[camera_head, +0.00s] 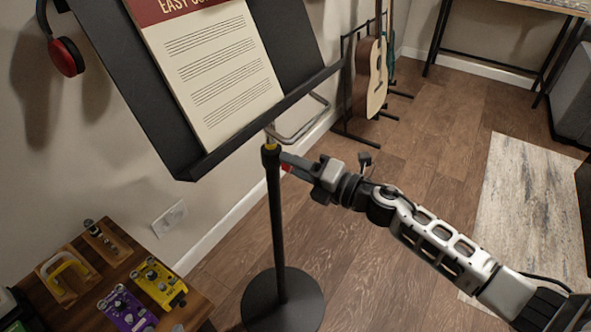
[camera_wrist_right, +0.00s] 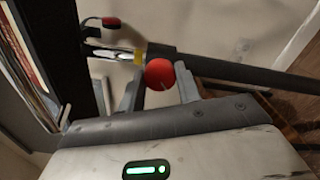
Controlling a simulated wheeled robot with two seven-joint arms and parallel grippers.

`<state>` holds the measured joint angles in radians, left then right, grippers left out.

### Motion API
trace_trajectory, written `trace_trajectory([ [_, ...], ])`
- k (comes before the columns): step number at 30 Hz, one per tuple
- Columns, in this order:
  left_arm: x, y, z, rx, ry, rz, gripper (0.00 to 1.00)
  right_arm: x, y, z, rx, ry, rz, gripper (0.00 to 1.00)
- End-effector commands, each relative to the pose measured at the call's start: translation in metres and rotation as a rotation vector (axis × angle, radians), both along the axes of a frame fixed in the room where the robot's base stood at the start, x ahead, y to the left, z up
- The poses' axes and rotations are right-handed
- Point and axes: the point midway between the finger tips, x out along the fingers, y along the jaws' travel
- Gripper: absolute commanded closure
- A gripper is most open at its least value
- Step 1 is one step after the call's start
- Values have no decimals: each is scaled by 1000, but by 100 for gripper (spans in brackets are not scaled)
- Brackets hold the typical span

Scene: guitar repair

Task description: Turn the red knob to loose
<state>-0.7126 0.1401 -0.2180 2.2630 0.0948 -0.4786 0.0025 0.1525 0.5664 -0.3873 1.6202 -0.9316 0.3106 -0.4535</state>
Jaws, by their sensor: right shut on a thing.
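The red knob (camera_wrist_right: 160,74) sits on the pole of the black music stand (camera_head: 277,230), just below the tilted desk. In the right wrist view it lies between the two fingers of my right gripper (camera_wrist_right: 158,92). In the head view only a small red part of the knob (camera_head: 287,168) shows beside the fingers. My right gripper (camera_head: 290,163) reaches in from the right and is shut on the knob. My left gripper is not visible in either view.
A song book (camera_head: 215,75) rests on the stand's desk. A wooden table (camera_head: 85,312) with purple and yellow pedals is at the lower left. Red headphones (camera_head: 66,57) hang on the wall. Guitars (camera_head: 371,75) stand behind.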

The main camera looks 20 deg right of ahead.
Motion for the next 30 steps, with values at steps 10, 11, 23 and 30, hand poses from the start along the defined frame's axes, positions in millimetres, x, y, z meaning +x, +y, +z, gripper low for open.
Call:
trace_trajectory([
  [10,-2,-1,-8,2,-9,-6,64,0,0,-2,-191,-147,1,89],
  [11,-2,-1,-8,2,-11,-6,64,0,0,-2,-203,-156,1,89],
  [23,-4,-1,-10,2,-10,-8,64,0,0,-1,-276,-213,2,89],
  [30,-4,-1,-10,3,-10,-9,64,0,0,-1,-279,-215,2,89],
])
